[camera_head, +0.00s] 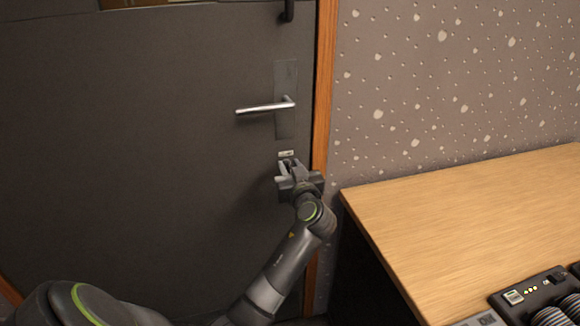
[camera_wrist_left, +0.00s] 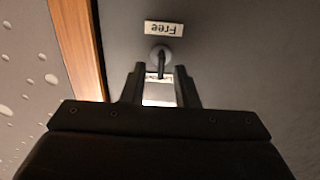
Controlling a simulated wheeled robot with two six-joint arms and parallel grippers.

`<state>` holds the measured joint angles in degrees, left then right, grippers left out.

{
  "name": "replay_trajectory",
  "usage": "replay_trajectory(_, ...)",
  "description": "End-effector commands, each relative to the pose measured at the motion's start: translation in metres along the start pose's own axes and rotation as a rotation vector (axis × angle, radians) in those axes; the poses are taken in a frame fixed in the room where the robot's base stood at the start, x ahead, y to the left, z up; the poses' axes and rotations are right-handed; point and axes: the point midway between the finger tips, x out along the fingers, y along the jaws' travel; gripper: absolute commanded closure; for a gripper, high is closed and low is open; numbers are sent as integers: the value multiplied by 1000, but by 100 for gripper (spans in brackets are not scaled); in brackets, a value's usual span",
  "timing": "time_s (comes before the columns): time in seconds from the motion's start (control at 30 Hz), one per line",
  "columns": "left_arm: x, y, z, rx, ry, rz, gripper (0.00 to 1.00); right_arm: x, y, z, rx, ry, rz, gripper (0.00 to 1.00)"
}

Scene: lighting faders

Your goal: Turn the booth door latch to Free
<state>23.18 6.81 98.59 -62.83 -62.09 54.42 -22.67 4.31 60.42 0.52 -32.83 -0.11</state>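The booth door latch (camera_wrist_left: 160,55) is a small thumb-turn on a round plate, seen in the left wrist view. Its dark lever lies along the picture's vertical, pointing from the plate toward my gripper's side. A white label reading "Free" (camera_wrist_left: 164,28) shows upside down beyond it. A second pale label (camera_wrist_left: 158,95) shows between my fingers, its text unreadable. My left gripper (camera_head: 287,168) is at the door just below a small label (camera_head: 286,153) and hides the latch in the head view. Its fingers stand apart on either side of the lever, with gaps visible. My right gripper is not in view.
A silver door handle (camera_head: 266,107) on its plate sits above my left gripper on the dark door (camera_head: 140,130). A wooden frame (camera_head: 325,90) edges the door at the right. A wooden desk (camera_head: 480,200) with a control device (camera_head: 535,293) stands right of my arm.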

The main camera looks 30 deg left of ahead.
Motion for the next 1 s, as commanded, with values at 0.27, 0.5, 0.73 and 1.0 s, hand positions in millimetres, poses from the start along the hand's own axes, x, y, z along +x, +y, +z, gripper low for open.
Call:
replay_trajectory(0.27,0,0,0,0,0,0,100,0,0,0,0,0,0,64)
replay_trajectory(0.5,0,0,0,4,0,1,100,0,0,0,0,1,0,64)
replay_trajectory(0.73,0,1,-1,64,0,0,100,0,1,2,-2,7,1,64)
replay_trajectory(1.0,0,3,-2,253,0,-1,100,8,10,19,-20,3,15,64)
